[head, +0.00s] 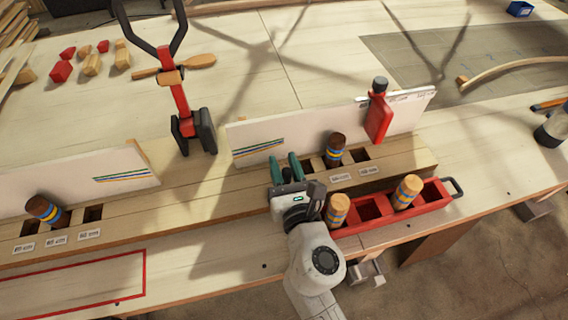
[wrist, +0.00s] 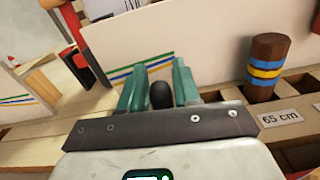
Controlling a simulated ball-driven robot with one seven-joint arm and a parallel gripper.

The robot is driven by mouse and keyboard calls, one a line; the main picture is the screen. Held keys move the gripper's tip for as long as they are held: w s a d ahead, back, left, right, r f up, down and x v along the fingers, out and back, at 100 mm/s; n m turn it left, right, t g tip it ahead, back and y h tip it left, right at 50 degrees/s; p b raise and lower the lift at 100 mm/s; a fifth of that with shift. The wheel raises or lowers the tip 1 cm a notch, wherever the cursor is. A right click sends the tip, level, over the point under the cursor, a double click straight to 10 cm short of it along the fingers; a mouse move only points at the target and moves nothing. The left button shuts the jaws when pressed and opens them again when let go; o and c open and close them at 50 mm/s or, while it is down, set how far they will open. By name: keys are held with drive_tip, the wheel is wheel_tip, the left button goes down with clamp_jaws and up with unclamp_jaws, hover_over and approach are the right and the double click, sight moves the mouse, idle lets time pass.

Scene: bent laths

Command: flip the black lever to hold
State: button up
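A black rounded knob (wrist: 162,95), which looks like the end of the black lever, stands between my gripper's fingers in the wrist view. In the head view only a small dark part (head: 287,174) shows there; the lever's base and any hold marking are hidden. My gripper (head: 286,168) reaches over the wooden rail, its two green fingers apart. In the wrist view the fingers (wrist: 160,88) stand on both sides of the knob, with thin gaps that suggest it is not clamped.
A striped peg (head: 336,148) stands in the rail (head: 190,198) right of my gripper, near white panels (head: 290,132). A red tray (head: 437,193) with pegs is at the front. A red bottle (head: 378,118) stands behind. A red post with black arms (head: 180,95) rises at left.

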drive_tip(key=shift+o, duration=1.2)
drive_tip(key=shift+s, duration=0.1)
drive_tip(key=b+v, duration=0.1)
drive_tip(key=v, duration=0.8)
drive_tip(key=shift+s+d+b, duration=0.1)
drive_tip(key=shift+s+b, duration=0.2)
drive_tip(key=shift+s, duration=0.1)
drive_tip(key=shift+s+d, duration=0.15)
drive_tip(key=shift+s, duration=0.3)
